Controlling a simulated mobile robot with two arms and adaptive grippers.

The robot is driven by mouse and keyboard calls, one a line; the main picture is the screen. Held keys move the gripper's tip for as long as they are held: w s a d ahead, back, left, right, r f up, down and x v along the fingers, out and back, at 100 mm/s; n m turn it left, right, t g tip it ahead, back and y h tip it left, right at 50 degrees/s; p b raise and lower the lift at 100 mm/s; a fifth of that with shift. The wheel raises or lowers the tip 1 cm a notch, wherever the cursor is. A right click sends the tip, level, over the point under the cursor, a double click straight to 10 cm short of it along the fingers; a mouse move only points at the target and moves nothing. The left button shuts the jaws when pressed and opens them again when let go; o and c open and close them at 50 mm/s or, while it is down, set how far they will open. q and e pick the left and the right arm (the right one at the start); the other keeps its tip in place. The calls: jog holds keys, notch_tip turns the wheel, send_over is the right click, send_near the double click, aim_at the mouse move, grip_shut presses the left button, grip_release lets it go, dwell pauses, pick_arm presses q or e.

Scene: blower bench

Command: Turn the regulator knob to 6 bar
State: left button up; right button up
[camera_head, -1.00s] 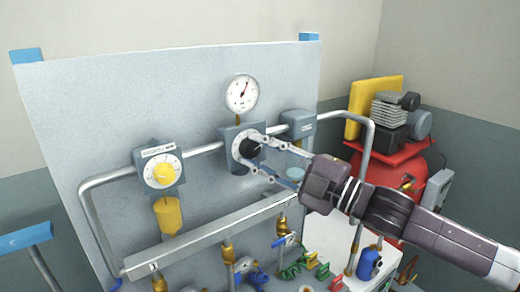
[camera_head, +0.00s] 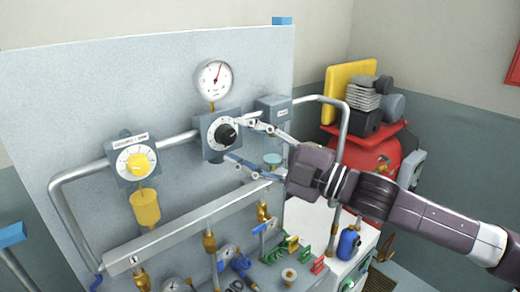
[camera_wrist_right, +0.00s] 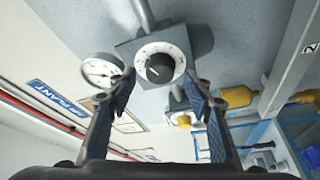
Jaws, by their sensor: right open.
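The regulator is a blue-grey box with a white dial (camera_head: 215,134) and a black knob (camera_head: 227,133), mounted on the grey panel. In the right wrist view the black knob (camera_wrist_right: 160,68) shows ahead between the spread fingertips (camera_wrist_right: 163,85), with nothing held. The gauge (camera_wrist_right: 101,70) shows at left there. The gauge reading is too small to tell. My left gripper is not in view.
A second box with a yellow knob (camera_head: 139,164) and a yellow bowl (camera_head: 145,207) sits left on the panel. A grey box (camera_head: 273,108) with a clear bowl is close right of the regulator. Pipes and valves run below. A red compressor tank (camera_head: 365,157) stands right.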

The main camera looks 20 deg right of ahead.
jog(key=shift+v, duration=2.75)
